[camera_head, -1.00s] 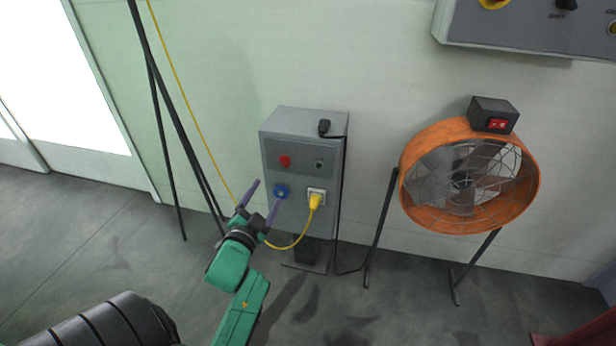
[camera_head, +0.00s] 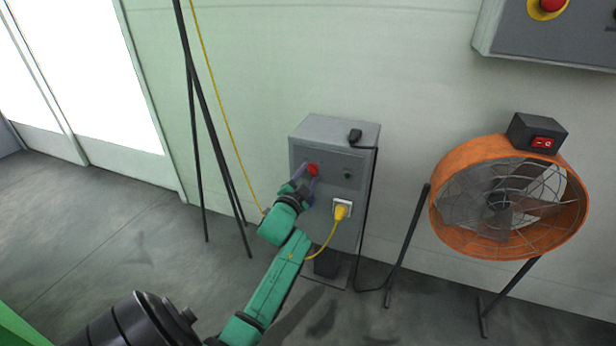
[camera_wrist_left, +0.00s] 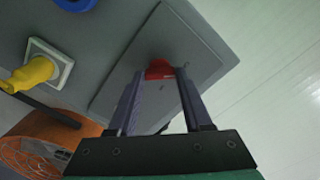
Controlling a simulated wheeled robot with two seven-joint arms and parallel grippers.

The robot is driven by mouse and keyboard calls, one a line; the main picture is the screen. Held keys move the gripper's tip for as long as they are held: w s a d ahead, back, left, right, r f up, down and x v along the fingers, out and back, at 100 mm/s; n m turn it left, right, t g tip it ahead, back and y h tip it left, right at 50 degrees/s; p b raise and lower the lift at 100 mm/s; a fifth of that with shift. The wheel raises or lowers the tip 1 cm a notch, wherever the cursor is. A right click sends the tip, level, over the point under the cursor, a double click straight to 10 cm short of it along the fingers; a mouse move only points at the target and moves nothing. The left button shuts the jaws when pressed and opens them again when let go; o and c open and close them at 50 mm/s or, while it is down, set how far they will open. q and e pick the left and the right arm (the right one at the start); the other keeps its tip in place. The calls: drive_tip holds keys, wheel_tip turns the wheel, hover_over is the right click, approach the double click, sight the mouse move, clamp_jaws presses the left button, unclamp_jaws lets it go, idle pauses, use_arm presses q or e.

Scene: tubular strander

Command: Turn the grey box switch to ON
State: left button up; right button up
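The grey box (camera_head: 322,130) stands on a short post by the wall. Its front has a red knob (camera_head: 313,169) at the upper left and a small dark knob (camera_head: 348,174) to its right. My left gripper (camera_head: 308,178) is at the red knob, its two purple fingers spread. In the left wrist view the red knob (camera_wrist_left: 160,69) sits between the fingertips; I cannot tell whether they touch it. Any ON marking is too small to read. My right gripper is not in view.
A yellow plug (camera_head: 341,211) with its cable sits in the box's lower socket. A blue socket (camera_wrist_left: 75,3) shows in the wrist view. A black cable runs down the box's right side. An orange fan (camera_head: 455,170) stands at right; dark poles (camera_head: 200,130) stand left.

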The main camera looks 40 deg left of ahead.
use_arm(q)
clamp_jaws()
